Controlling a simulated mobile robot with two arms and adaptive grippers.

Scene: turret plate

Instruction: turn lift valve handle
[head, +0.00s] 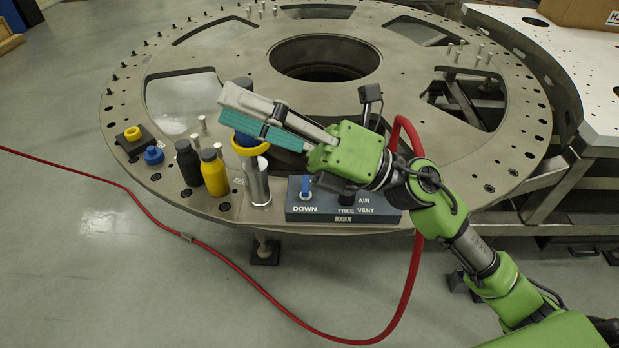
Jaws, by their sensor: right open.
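The valve box (330,214) is a blue-grey block at the near edge of the round metal plate, marked DOWN, FREE, AIR and VENT. A small blue handle (306,186) stands upright on it above the word DOWN. A dark knob (348,196) shows beside it, partly hidden by my right arm. My right gripper (226,108) is open and appears empty, with grey fingers and teal pads. It points to the upper left, above and left of the blue handle in the picture, apart from it. My left gripper is not in view.
A silver cylinder (257,184), a yellow bottle (214,175) and a black bottle (188,163) stand left of the box. A blue and yellow piece (250,148) is partly behind my gripper. A red hose (413,265) loops past the plate (230,72) onto the floor.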

